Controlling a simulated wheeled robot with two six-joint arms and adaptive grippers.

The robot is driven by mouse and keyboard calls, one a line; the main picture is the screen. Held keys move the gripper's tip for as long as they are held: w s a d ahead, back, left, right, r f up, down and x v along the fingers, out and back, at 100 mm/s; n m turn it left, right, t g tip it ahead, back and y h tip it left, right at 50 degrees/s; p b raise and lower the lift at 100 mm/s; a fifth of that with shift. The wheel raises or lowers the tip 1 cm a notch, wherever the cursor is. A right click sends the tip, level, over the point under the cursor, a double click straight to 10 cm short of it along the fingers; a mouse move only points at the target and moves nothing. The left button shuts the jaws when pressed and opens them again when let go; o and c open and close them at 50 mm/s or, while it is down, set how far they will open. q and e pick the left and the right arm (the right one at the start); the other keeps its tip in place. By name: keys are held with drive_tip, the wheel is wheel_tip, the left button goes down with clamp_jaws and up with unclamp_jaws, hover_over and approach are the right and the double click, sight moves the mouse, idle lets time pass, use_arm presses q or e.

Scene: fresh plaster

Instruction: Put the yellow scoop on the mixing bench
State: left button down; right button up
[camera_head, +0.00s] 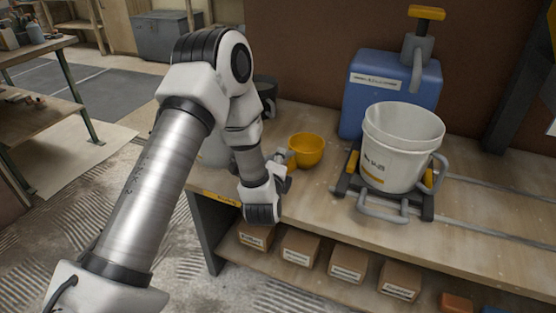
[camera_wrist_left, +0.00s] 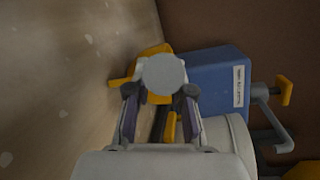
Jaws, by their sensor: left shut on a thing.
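The yellow scoop (camera_head: 306,149) is a round cup at the left part of the wooden mixing bench (camera_head: 480,205). My left gripper (camera_head: 284,168) is at the scoop's left side and shut on it. In the left wrist view, a grey round end sits between the fingers of my left gripper (camera_wrist_left: 160,98), with yellow parts of the scoop (camera_wrist_left: 122,82) behind it. I cannot tell whether the scoop touches the bench top or hangs just above it. My right gripper is not in view.
A white bucket (camera_head: 393,150) stands in a dark and yellow holder right of the scoop. A blue container (camera_head: 365,85) stands behind it. A dark pot (camera_head: 265,92) is partly hidden behind my arm. Brown boxes (camera_head: 347,264) line the lower shelf. Bench top between scoop and bucket is clear.

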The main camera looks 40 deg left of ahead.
use_arm(q)
drive_tip(key=shift+f, duration=0.1)
drive_tip(key=c, duration=1)
unclamp_jaws()
drive_tip(key=shift+s+d, duration=0.15)
drive_tip(key=p+v, duration=0.1)
drive_tip(key=v, duration=1)
drive_tip(key=s+d+f+n+g+h, duration=0.2)
drive_tip(key=s+d+f+n+g, duration=0.15)
drive_tip(key=f, duration=0.45)
drive_tip(key=s+d+f+n+g+h, duration=0.2)
drive_tip(key=s+f+n+g+h, duration=0.15)
drive_tip(key=f, duration=0.55)
drive_tip(key=s+d+f+n+g, duration=0.1)
drive_tip(key=s+f+n+g, duration=0.1)
drive_tip(key=s, duration=0.3)
drive_tip(key=s+d+f+n+g+h, duration=0.1)
drive_tip(key=s+d+f+n+g, duration=0.1)
drive_tip(key=s, duration=0.4)
drive_tip(key=s+d+f+n+g+h, duration=0.1)
drive_tip(key=s+d+f+n+g, duration=0.1)
drive_tip(key=s+f+n, duration=0.3)
drive_tip(key=shift+s+d+f+n+g, duration=0.1)
drive_tip(key=shift+s+f+n+g, duration=0.4)
drive_tip(key=shift+g, duration=0.3)
